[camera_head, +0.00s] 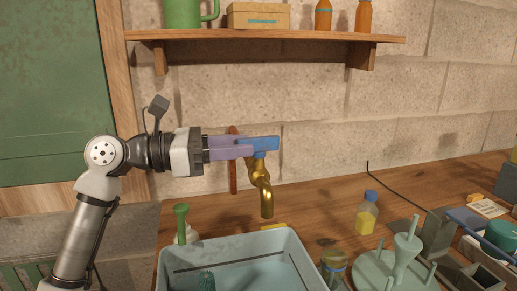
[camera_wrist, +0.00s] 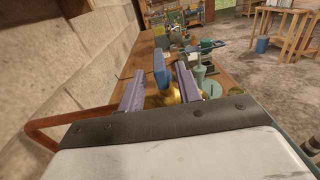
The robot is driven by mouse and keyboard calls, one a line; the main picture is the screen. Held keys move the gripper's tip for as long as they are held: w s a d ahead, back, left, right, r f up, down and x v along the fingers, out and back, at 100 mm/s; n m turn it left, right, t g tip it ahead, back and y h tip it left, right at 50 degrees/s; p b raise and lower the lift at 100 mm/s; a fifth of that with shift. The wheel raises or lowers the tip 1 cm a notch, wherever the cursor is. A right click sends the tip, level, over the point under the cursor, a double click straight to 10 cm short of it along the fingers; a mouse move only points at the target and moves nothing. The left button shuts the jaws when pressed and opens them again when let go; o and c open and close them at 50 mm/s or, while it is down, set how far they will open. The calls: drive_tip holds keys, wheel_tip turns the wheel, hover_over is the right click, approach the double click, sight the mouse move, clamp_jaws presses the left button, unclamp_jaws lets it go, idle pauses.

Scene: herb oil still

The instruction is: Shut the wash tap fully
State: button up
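The wash tap has a brass body and a down-curving spout (camera_head: 265,195), with a blue lever (camera_head: 265,143) on top. The lever points right, roughly level, in the head view. No water shows below the spout. My gripper (camera_head: 247,147) reaches in from the left with purple fingers at the lever. In the wrist view the blue lever (camera_wrist: 160,66) stands between the two fingers of my gripper (camera_wrist: 158,82), with a visible gap on each side. The gripper looks open around the lever, not clamped on it. Part of the brass body is hidden behind the gripper's palm.
A pale blue basin (camera_head: 240,245) lies under the spout. A copper pipe (camera_head: 233,178) runs by the wall behind the tap. A shelf (camera_head: 265,35) with a mug, box and bottles is above. A yellow-filled bottle (camera_head: 367,212) and a green stand (camera_head: 400,260) are right on the bench.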

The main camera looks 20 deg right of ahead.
drive_tip(key=a+b, duration=0.1)
drive_tip(key=a, duration=0.7)
drive_tip(key=shift+w+a, duration=0.2)
drive_tip(key=shift+a, duration=0.1)
